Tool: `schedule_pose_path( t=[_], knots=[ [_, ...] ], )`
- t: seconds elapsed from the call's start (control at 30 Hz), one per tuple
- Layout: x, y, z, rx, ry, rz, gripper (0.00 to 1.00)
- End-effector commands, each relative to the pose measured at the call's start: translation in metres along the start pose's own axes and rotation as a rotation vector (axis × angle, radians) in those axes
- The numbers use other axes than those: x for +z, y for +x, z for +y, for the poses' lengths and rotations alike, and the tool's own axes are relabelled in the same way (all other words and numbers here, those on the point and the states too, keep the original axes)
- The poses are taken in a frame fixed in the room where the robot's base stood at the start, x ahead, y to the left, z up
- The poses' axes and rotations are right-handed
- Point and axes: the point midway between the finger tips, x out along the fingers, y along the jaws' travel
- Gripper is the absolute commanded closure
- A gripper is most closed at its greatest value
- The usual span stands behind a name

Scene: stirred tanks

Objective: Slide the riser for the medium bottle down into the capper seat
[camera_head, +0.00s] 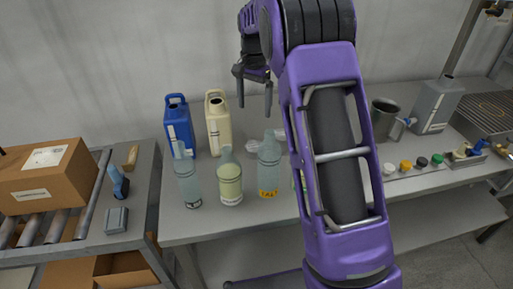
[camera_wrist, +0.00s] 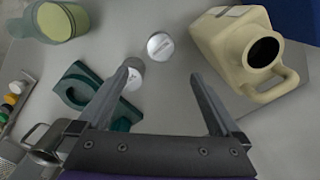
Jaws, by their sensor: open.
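My gripper (camera_head: 254,108) is open and empty above the table behind the bottles. In the wrist view, my gripper (camera_wrist: 162,78) points down with its fingers spread. Two round pale grey pieces, which look like risers, stand below: a flat disc with a label (camera_wrist: 160,46) and a taller one (camera_wrist: 133,75) close to the left finger. I cannot read which is for the medium bottle. A dark teal block with a round cutout (camera_wrist: 77,88), perhaps the capper seat, lies left of the left finger, partly covered by it. My arm hides this block in the head view.
A cream jug (camera_head: 217,125) and a blue jug (camera_head: 179,125) stand at the back. Several bottles, including one with yellow-green liquid (camera_head: 229,182), line the front edge. A metal mug (camera_head: 384,118) and coloured caps (camera_head: 422,161) are right of my arm. A cardboard box (camera_head: 50,175) is left.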

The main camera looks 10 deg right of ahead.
Motion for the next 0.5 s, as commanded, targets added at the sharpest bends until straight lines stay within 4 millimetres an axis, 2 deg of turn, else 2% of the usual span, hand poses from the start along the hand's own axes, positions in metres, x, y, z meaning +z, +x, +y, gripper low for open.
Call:
schedule_pose_path(
  t=[0.3,0.5],
  knots=[
    [0.001,0.070,0.001,0.004,-0.001,-0.002,0.00],
    [0.000,0.103,0.000,0.001,-0.001,0.001,0.00]
  ],
)
